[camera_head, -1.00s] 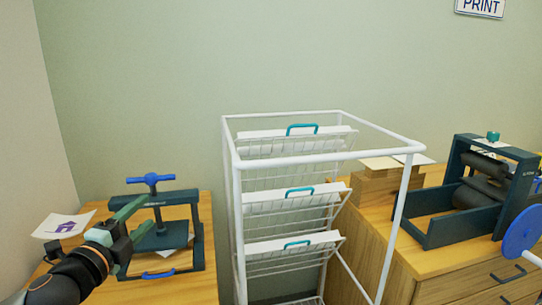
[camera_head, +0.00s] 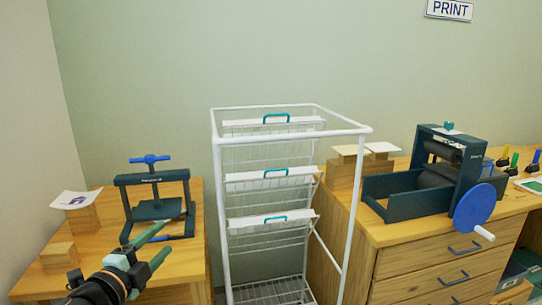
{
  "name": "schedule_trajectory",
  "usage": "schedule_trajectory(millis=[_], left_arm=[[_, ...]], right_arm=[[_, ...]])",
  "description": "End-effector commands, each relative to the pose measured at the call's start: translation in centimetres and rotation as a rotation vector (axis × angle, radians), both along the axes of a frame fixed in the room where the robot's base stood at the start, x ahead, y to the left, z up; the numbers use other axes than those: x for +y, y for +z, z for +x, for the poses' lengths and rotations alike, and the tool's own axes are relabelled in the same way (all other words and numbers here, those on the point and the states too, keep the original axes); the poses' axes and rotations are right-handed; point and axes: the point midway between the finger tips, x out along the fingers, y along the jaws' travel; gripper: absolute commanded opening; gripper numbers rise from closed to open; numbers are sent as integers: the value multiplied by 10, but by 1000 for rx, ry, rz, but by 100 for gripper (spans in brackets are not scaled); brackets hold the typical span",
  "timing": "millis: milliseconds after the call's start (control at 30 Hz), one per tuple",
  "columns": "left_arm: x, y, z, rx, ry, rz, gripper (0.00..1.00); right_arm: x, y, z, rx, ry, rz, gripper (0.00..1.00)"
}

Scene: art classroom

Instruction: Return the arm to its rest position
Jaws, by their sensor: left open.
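My left gripper (camera_head: 157,248) comes in from the lower left in the head view. Its two green fingers are apart with nothing between them. It is in front of the small dark press (camera_head: 154,208) with a blue T-handle, which stands on the left wooden table (camera_head: 190,270). In the picture the fingers overlap the press's lower front; I cannot tell whether they touch it. My right gripper is not in view.
A white wire rack (camera_head: 219,200) with tilted shelves and teal handles stands in the middle. On the right, a roller press (camera_head: 440,180) with a blue wheel (camera_head: 474,207) stands on a wooden cabinet (camera_head: 400,262). Wooden blocks (camera_head: 82,216) hold a printed sheet (camera_head: 76,199) at left.

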Motion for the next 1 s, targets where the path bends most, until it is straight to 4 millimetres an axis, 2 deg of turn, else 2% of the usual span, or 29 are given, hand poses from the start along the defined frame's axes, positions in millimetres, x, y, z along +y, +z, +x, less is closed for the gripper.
schedule_trajectory(millis=[33, 167, 267, 400, 600, 800, 967, 1000], left_arm=[[-11, -22, -5, 48, -11, -56, 60], [-35, -73, -22, 165, -25, -205, 60], [-54, -117, -42, 274, -19, -348, 60], [-76, -181, -81, 442, 33, -570, 60], [-94, -261, -149, 661, 185, -870, 60], [-98, -317, -216, 814, 369, -1087, 60], [-98, -351, -270, 904, 529, -1222, 60], [-94, -331, -266, 890, 525, -1217, 60]], right_arm=[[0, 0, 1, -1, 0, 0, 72], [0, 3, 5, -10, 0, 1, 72], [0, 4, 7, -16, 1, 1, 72], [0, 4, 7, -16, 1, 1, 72], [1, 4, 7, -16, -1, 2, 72], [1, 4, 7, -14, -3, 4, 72], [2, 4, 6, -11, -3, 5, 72], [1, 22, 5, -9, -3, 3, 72]])
